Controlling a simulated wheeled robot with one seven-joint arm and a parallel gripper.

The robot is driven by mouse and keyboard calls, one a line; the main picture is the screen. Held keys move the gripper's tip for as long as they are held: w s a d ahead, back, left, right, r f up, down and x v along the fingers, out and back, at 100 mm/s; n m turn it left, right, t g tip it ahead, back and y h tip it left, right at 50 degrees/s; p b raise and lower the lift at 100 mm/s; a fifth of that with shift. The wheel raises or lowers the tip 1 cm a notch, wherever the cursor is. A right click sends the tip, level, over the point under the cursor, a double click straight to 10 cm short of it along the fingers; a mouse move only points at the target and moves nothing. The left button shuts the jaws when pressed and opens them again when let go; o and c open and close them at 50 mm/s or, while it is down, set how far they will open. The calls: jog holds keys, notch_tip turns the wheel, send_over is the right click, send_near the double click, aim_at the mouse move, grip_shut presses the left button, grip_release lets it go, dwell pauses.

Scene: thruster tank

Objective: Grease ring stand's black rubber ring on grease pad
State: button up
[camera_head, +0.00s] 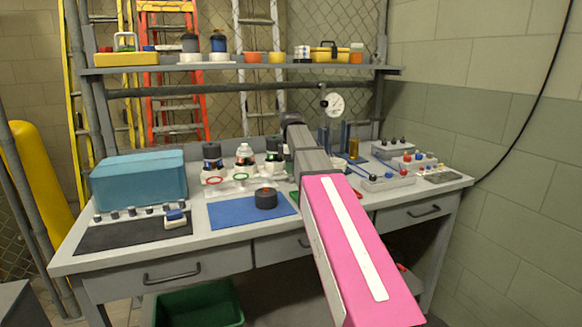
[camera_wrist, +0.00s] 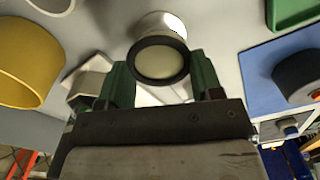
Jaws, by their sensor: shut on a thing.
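In the wrist view my gripper (camera_wrist: 162,75) has its green fingers on either side of a black rubber ring (camera_wrist: 161,82) and is shut on it. A cream disc shows through the ring, and a pale, shiny cylinder (camera_wrist: 161,22) stands directly behind it. I cannot tell whether the ring touches that cylinder. In the head view my arm reaches over the bench and hides my gripper and the ring. I cannot surely make out the ring stand or the grease pad in either view.
A blue mat (camera_head: 227,212) bears a dark round block (camera_head: 266,198). A teal box (camera_head: 139,178) and small bottles stand on the bench (camera_head: 75,251). Small parts trays (camera_head: 388,182) stand at right. In the wrist view a yellow cylinder (camera_wrist: 28,66) stands at left.

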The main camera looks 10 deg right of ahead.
jog(key=shift+n, duration=0.3)
jog(key=m, duration=0.9)
jog(key=shift+f, duration=0.1)
jog(key=shift+s, duration=0.1)
jog(key=n, duration=0.9)
dwell(0.4)
